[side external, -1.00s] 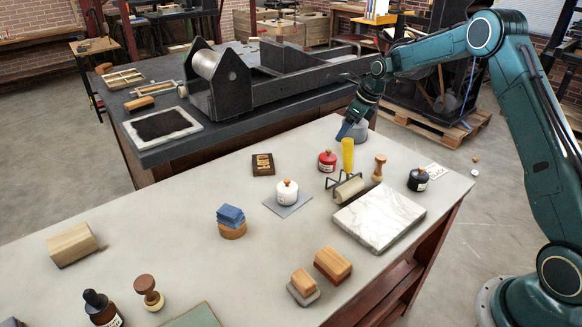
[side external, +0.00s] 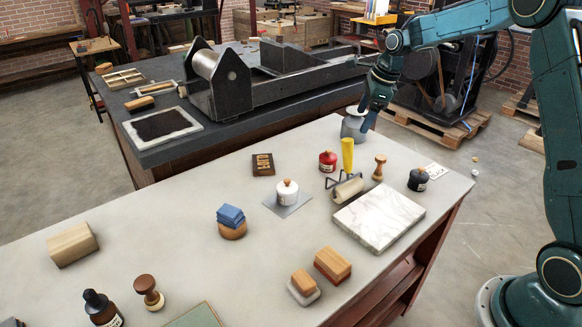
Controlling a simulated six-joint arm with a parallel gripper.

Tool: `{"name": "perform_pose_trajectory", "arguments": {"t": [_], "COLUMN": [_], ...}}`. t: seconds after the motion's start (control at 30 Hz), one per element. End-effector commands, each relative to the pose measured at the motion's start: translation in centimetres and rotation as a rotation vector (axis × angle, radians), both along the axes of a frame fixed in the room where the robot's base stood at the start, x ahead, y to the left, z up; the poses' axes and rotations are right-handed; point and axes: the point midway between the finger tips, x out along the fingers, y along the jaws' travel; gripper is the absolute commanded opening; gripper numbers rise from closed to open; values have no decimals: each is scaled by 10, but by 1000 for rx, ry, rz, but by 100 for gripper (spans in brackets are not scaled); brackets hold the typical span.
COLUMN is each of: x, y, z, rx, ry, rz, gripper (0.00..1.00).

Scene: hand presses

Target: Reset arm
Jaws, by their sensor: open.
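My gripper (side external: 366,118) is open, with its fingers pointing down near the far right edge of the grey table (side external: 160,260). Behind and below it stands a grey cylindrical container (side external: 352,128), partly hidden by the fingers. I cannot tell whether the fingers touch it. Nothing shows held between the fingers. My arm reaches in from the right.
A yellow-handled roller (side external: 347,160), a red-topped jar (side external: 327,161), a wooden stamp (side external: 379,168) and a dark jar (side external: 418,179) stand nearby. A marble slab (side external: 380,217) lies in front. A press (side external: 218,85) stands on the dark bench behind.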

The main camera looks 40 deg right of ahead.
Motion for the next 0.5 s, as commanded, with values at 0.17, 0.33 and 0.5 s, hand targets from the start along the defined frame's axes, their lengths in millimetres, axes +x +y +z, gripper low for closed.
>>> {"name": "perform_pose_trajectory", "arguments": {"t": [0.17,0.33,0.5], "x": [-27,-57,-91], "y": [28,53,76], "z": [38,68,92], "rx": [-87,-176,-266], "ry": [-39,-71,-101], "rz": [228,455,681], "gripper": [75,75,75]}}
